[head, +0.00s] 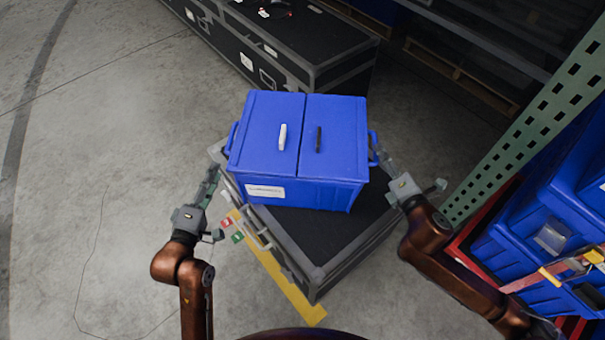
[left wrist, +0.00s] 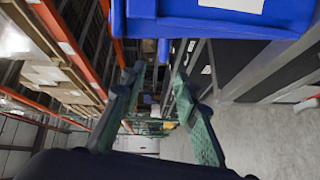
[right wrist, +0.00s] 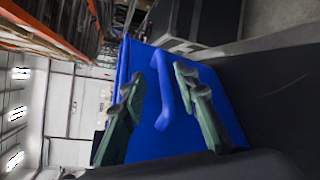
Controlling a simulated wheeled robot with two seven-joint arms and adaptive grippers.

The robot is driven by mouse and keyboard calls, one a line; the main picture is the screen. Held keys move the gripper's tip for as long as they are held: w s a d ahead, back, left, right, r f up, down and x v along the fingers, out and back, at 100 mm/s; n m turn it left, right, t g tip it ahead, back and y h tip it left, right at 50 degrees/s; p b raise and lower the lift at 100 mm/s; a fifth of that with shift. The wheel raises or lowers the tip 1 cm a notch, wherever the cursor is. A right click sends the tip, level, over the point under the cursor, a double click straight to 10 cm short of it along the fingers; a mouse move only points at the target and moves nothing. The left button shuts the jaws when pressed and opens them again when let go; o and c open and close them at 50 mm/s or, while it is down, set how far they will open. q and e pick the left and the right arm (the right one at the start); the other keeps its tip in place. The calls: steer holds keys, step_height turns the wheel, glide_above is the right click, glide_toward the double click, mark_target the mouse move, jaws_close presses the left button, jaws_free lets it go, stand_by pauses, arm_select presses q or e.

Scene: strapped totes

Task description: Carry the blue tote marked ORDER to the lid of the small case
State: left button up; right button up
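The blue tote (head: 335,190) has a two-flap top, a white and a dark grip, and a pale front label too small to read. It sits on, or just over, the black lid of the small case (head: 350,225), slightly turned. My left gripper (head: 212,185) is open and empty, beside the tote's left side, below and apart from its left handle. The tote (left wrist: 215,18) is at the top of the left wrist view. My right gripper (head: 383,157) is at the right handle. In the right wrist view its fingers are apart, with the handle (right wrist: 165,90) between them, not visibly clamped.
A larger black case (head: 290,45) stands behind. A green rack upright (head: 535,120) and stacked blue totes (head: 560,190) crowd the right. Yellow tape (head: 285,290) runs along the small case's front left edge. Open concrete floor (head: 90,170) lies left.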

steer(key=v, duration=0.6)
steer(key=shift+s, duration=0.15)
